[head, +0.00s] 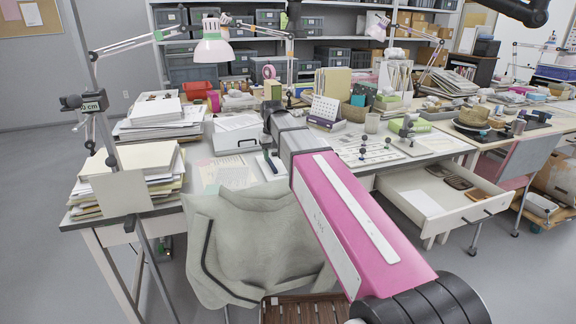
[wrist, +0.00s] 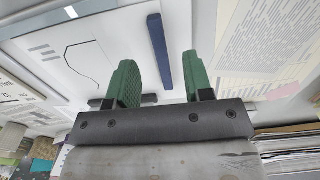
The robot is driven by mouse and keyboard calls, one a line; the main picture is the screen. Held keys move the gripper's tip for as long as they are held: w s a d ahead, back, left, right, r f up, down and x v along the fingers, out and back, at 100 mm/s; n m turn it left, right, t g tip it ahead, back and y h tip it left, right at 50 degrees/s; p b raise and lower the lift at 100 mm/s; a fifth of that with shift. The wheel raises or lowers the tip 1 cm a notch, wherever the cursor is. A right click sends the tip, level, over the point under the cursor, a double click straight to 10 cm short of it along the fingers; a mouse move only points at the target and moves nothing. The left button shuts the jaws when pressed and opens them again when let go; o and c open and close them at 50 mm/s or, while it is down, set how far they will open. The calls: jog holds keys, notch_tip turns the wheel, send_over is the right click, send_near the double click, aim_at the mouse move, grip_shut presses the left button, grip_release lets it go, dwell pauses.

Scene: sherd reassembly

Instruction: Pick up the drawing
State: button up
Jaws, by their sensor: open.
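A white sheet with a black outline (wrist: 55,65), which looks like the drawing, lies flat on the left in the wrist view. In the head view my arm covers much of that spot. Whether a finger touches the sheet I cannot tell.
Printed sheets (wrist: 268,40) lie to the right in the wrist view. Stacked folders (head: 130,175) stand at the table's left end. A draped chair (head: 245,240) stands at the front edge. An open drawer (head: 425,200) sticks out on the right. A lamp (head: 212,50) overhangs the back.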

aim_at(274, 168)
jog(key=shift+s+d+f, duration=0.1)
jog(key=shift+f, duration=1.2)
jog(key=shift+s+d+f, duration=0.1)
jog(key=shift+f, duration=1.15)
grip_shut()
